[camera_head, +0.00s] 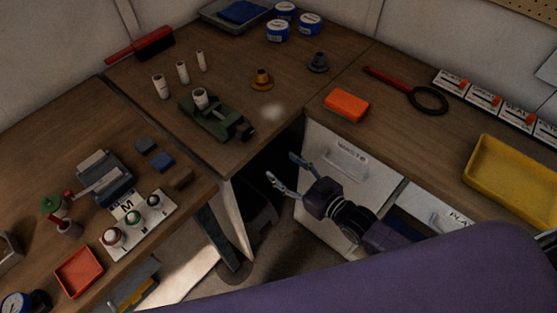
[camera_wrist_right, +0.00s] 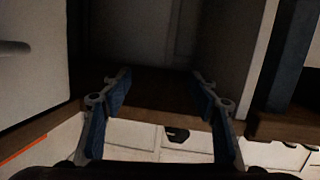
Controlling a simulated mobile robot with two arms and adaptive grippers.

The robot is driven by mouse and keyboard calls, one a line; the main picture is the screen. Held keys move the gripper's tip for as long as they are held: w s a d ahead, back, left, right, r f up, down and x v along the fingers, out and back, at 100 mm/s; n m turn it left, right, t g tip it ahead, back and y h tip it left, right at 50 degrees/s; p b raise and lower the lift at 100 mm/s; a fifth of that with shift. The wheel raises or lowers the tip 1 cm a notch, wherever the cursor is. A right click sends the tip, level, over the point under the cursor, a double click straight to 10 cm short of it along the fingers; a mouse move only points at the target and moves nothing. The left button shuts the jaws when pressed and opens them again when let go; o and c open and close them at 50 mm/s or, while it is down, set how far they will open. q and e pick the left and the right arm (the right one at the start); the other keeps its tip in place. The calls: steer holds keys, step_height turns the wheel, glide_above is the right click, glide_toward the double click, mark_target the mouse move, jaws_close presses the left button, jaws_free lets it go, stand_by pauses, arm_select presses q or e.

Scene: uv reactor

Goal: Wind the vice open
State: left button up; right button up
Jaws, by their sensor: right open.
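The green vice (camera_head: 212,117) sits on the corner bench in the head view, with a white cylindrical piece (camera_head: 200,98) standing at its jaws. A dark part, seemingly its handle (camera_head: 248,132), is at its right end near the bench's front edge. My right gripper (camera_head: 282,169) is open and empty, below and to the right of the vice, in front of the drawer fronts. In the right wrist view its two blue-padded fingers (camera_wrist_right: 160,96) are spread with nothing between them. The vice does not show there. My left gripper is in neither view.
White cylinders (camera_head: 182,72) and a brass part (camera_head: 262,79) stand near the vice. An open gap lies under the corner bench.

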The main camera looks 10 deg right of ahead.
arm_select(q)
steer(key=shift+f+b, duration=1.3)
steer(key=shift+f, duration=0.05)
arm_select(e)
steer(key=s+d+f+g+h, duration=0.1)
steer(key=s+d+f, duration=0.1)
steer(key=f, duration=0.5)
steer(key=s+d+f+m+g+h, duration=0.1)
steer(key=d+f+h, duration=0.1)
steer(key=f, duration=0.5)
steer(key=s+d+f+m+h, duration=0.1)
steer(key=s+d+f, duration=0.1)
steer(key=f, duration=0.5)
steer(key=shift+s+d+g, duration=0.35)
steer(key=shift+d+g, duration=0.05)
steer(key=shift+d, duration=0.35)
steer(key=shift+r, duration=0.1)
